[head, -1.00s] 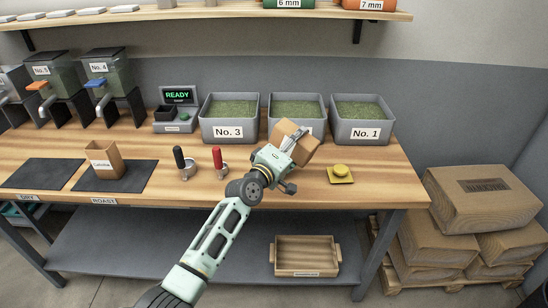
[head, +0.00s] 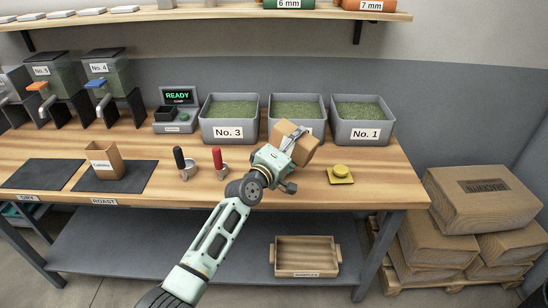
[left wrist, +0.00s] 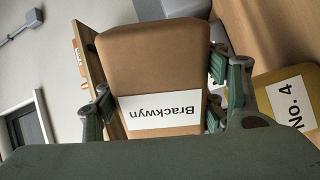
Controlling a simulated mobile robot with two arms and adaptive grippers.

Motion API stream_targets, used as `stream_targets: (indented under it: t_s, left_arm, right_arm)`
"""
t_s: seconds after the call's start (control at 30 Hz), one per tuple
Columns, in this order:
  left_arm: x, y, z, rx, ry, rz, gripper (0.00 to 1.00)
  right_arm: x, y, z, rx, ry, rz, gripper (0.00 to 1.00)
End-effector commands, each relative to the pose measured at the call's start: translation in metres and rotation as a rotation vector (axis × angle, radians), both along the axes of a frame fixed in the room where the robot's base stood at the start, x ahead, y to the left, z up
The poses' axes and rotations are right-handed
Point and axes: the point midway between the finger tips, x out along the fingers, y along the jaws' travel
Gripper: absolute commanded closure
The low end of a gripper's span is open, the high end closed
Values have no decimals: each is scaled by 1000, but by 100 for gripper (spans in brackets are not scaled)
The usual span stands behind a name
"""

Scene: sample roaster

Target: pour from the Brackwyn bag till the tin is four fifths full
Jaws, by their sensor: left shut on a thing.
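The Brackwyn bag (head: 299,139) is a brown paper bag, held tilted above the table in front of the middle grey bin. My left gripper (head: 290,151) is shut on it. In the left wrist view the bag (left wrist: 155,65) fills the middle, its white label upside down, with a finger of my left gripper (left wrist: 163,104) on each side. Its mouth and contents are hidden. In that view a mustard-coloured container (left wrist: 268,95) labelled No. 4 shows at the right; I cannot tell whether it is the tin. No tin is clear in the head view. My right gripper is not in view.
Grey bins No. 3 (head: 208,128) and No. 1 (head: 392,130) stand at the back with green beans. Another paper bag (head: 105,163) stands on the dark mat at left.

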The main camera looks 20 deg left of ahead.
Motion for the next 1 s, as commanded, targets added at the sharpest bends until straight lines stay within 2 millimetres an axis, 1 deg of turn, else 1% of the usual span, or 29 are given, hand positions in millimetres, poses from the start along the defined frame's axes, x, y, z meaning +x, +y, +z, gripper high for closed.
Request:
stream_targets:
  t_s: [0.07,0.37,0.5,0.67,1.0]
  left_arm:
    - [0,0,-3,0,-1,0,65]
    - [0,0,-2,1,-1,0,65]
    - [0,1,1,-25,6,1,65]
    - [0,1,-4,-25,7,0,65]
    - [0,1,-3,-27,7,0,65]
  right_arm:
    - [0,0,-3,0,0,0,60]
    - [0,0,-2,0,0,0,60]
    - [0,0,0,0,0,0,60]
    - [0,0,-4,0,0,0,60]
    - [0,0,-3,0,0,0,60]
